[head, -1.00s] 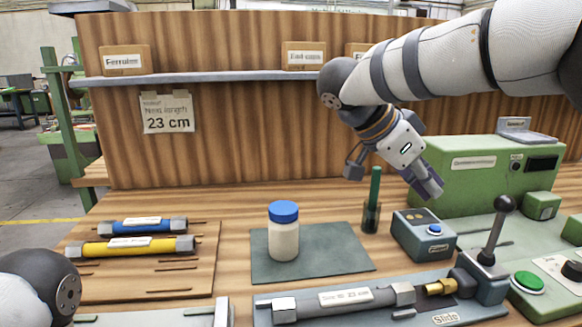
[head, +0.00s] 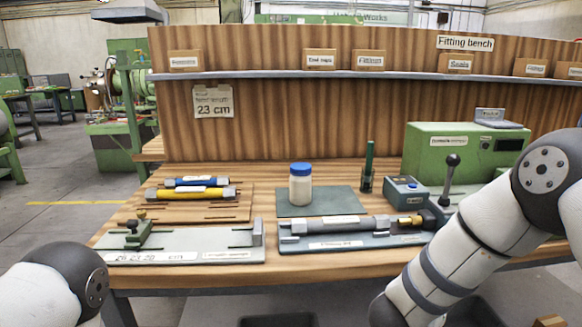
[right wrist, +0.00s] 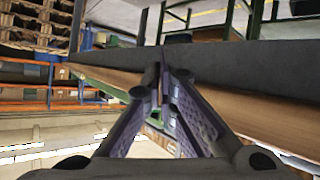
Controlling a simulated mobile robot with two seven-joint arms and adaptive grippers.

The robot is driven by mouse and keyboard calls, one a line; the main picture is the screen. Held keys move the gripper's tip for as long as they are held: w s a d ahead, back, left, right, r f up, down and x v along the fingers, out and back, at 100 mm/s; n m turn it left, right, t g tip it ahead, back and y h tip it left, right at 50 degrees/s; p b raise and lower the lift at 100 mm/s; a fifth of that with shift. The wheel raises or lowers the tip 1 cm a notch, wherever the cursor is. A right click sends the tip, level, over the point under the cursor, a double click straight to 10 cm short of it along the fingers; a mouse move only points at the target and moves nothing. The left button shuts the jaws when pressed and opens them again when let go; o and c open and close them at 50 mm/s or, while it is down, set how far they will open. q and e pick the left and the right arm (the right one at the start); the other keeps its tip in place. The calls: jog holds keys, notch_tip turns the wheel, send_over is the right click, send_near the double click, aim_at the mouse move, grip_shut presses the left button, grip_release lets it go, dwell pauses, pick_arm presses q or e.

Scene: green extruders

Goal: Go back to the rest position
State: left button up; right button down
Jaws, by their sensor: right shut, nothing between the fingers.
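In the head view my right arm comes in from the right and reaches down in front of the bench; its gripper is out of that view. In the right wrist view my right gripper (right wrist: 157,85) is shut and empty, its fingertips together, with a wooden edge and a dark surface beside it. My left arm shows only as a rounded link at the lower left of the head view; the left gripper is not visible. The bench (head: 120,240) stands ahead with its fittings on top.
A white jar with a blue lid (head: 301,187) stands on a green mat (head: 340,203). A grey fixture with a tube (head: 335,229) lies right of a measuring slide (head: 190,241). A green machine (head: 440,153) stands at right. Dark bins sit below the bench front.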

jog(key=s+a+f+n+g+y, duration=0.35)
jog(key=s+f+n+y, duration=0.3)
jog(key=s+f, duration=1.2)
jog(key=s+a+g+y, duration=0.3)
jog(key=s+g, duration=0.3)
jog(key=s, duration=1.9)
jog(key=shift+s+n+g, duration=0.2)
jog(key=shift+n+g, duration=0.15)
jog(key=shift+n, duration=0.1)
